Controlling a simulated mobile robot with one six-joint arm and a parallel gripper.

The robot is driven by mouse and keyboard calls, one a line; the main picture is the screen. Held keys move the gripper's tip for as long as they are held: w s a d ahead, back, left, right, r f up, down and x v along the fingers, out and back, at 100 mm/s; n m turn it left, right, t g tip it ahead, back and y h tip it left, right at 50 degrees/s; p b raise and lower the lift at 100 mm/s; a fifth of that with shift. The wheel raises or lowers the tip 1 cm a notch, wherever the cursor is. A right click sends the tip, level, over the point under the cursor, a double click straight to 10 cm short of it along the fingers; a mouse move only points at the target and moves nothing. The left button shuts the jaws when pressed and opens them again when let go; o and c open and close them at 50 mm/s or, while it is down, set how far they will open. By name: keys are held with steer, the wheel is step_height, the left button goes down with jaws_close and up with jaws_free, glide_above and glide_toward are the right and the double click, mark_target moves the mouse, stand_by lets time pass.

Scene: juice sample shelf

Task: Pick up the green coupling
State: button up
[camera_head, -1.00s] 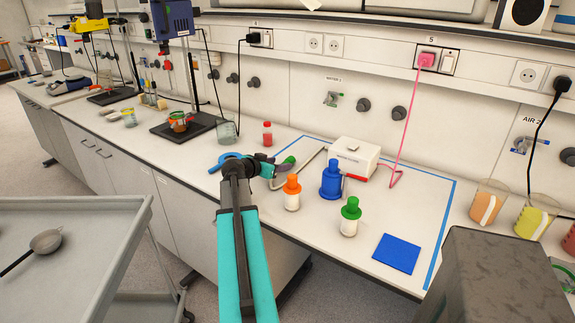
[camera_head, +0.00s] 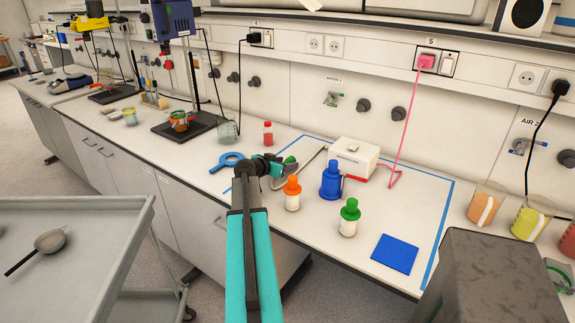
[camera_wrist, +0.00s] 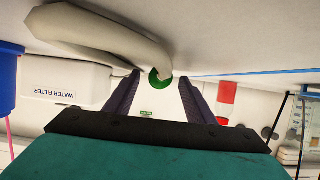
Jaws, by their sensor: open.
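The green coupling (camera_head: 290,160) is a small green piece at the end of a pale grey hose (camera_head: 312,158) on the bench. In the wrist view the coupling (camera_wrist: 160,80) shows as a round green end, between the tips of my gripper's two dark fingers. My gripper (camera_wrist: 160,88) is open, with a gap on both sides of the coupling. In the head view my gripper (camera_head: 281,168) is low over the bench beside the coupling and partly hides it. I cannot tell how deep the coupling lies between the fingers.
The orange-capped bottle (camera_head: 292,193), blue bottle (camera_head: 331,182) and green-capped bottle (camera_head: 349,218) stand close to the right. The white water filter box (camera_head: 354,158) is behind.

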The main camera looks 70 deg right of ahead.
mark_target(285, 162)
steer(key=c, duration=1.2)
steer(key=shift+r, duration=0.2)
steer(key=shift+r+b, duration=0.75)
steer(key=shift+r, duration=0.75)
steer(key=s+a+b, duration=0.1)
steer(key=a, duration=0.3)
steer(key=s+a+r+b, duration=0.1)
steer(key=a, duration=0.3)
steer(key=s+a+b, duration=0.1)
steer(key=a, duration=0.4)
steer(key=shift+s+r, duration=0.15)
steer(key=shift+s, duration=0.25)
steer(key=shift+b, duration=0.8)
steer(key=shift+b, duration=0.4)
steer(key=b, duration=0.4)
steer(key=shift+a, duration=0.15)
steer(key=a+b, duration=0.1)
steer(key=b, duration=0.7)
steer(key=shift+s+a, duration=0.3)
steer(key=shift+a, duration=0.1)
